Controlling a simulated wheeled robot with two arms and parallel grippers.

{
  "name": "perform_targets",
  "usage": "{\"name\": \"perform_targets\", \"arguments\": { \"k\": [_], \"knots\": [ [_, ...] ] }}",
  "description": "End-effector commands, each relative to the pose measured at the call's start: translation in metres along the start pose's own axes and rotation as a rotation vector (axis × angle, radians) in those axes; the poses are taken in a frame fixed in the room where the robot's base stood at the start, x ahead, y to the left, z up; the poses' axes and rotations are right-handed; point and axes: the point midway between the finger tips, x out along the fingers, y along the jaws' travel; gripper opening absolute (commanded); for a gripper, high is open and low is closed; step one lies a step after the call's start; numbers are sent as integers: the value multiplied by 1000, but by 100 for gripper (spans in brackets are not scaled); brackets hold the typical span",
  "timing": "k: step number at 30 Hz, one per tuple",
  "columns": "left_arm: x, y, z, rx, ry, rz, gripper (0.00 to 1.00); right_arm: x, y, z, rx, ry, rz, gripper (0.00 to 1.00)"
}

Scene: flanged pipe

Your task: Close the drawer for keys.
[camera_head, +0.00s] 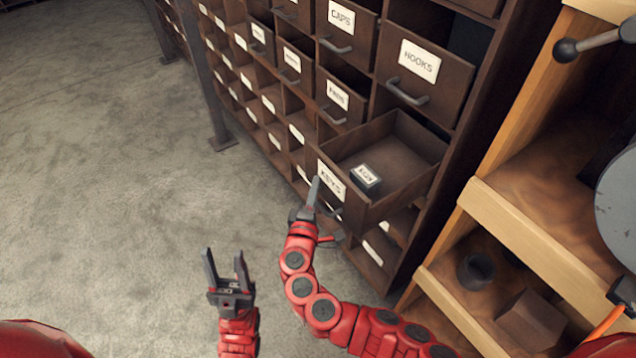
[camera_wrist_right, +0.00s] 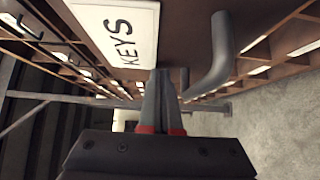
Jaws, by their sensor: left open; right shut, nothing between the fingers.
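The drawer labelled KEYS (camera_head: 331,181) is pulled out of the dark wooden cabinet, and its open top shows in the head view. A small dark box with a white label (camera_head: 366,177) lies inside it. In the right wrist view the KEYS label (camera_wrist_right: 120,35) and the grey drawer handle (camera_wrist_right: 212,55) are close above the fingers. My right gripper (camera_head: 315,188) is shut and empty, with its fingertips at the drawer's front beside the label; whether they touch cannot be told. My left gripper (camera_head: 226,262) is open and empty above the floor, left of the drawer.
Drawers labelled HOOKS (camera_head: 420,62) and CAPS (camera_head: 341,17) are above the KEYS drawer. A light wooden shelf (camera_head: 530,235) with a dark cup (camera_head: 476,270) and a brown block (camera_head: 531,320) stands at right. The grey floor (camera_head: 110,150) at left is clear.

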Motion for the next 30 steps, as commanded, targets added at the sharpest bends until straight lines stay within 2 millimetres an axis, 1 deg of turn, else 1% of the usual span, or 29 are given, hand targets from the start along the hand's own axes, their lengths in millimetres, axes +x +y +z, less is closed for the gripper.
{"name": "perform_targets", "arguments": {
  "k": [11, 17, 23, 30],
  "knots": [
    [0, 0, 0, 0, 0, 0, 50, 0, 0, 0, 0, 0, 0, 0],
    [-4, 0, 1, 0, 0, 0, 50, 9, -1, 10, 0, -3, 1, 0],
    [-12, 0, 2, 0, 0, 0, 50, 35, -2, 37, 0, -7, 1, 0],
    [-25, 1, 4, 0, 0, 0, 50, 79, -3, 82, -1, -10, 1, 0]
  ]
}}
